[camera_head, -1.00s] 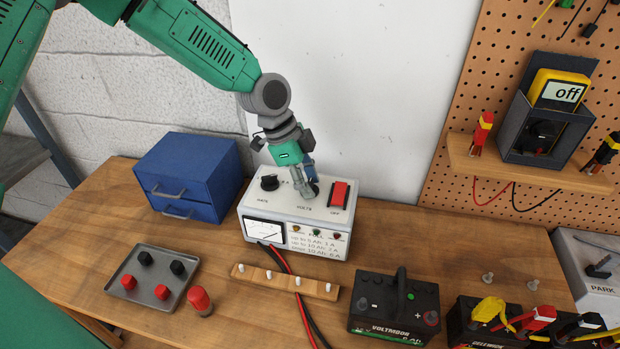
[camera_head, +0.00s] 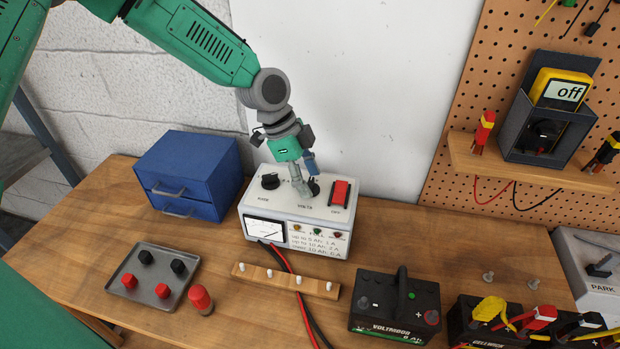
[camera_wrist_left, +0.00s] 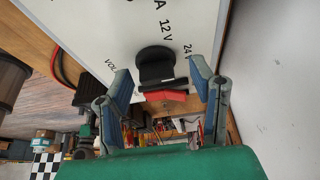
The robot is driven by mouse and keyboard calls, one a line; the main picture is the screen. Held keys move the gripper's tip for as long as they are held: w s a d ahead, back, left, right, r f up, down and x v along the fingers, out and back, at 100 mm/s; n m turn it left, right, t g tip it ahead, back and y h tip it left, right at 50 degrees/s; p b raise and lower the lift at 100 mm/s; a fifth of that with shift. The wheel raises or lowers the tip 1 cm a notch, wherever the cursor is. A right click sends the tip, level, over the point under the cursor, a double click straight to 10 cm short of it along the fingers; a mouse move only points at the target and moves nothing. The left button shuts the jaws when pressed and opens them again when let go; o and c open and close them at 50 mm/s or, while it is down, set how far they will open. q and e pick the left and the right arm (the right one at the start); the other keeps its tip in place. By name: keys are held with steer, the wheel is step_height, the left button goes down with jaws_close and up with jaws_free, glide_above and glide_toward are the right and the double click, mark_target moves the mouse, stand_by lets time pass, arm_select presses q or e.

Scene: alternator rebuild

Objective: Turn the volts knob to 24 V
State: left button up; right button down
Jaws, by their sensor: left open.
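The battery charger (camera_head: 318,243) is a white box on the bench with a meter on its front. Its black volts knob (camera_head: 314,186) is on the top, between the ampere knob (camera_head: 270,182) and the red switch (camera_head: 340,192). My left gripper (camera_head: 306,184) is open at the volts knob. In the left wrist view the volts knob (camera_wrist_left: 155,66) shows between and just beyond the two blue-padded fingertips (camera_wrist_left: 162,82), with a gap on each side. The markings 12 V and 24 show beside it. I cannot tell which mark the knob points to. My right gripper is not in view.
A blue drawer box (camera_head: 188,170) stands left of the charger. A tray (camera_head: 128,291) of red and black caps, a wooden peg strip (camera_head: 285,282) and a battery (camera_head: 393,305) lie in front. Red and black cables run from the charger. The wall (camera_head: 390,90) is close behind.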

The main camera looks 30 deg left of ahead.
arm_select(q)
steer(key=w+v, duration=0.1)
steer(key=v, duration=1)
steer(key=shift+s+r, duration=0.2)
steer(key=shift+s, duration=0.15)
steer(key=shift+a, duration=0.15)
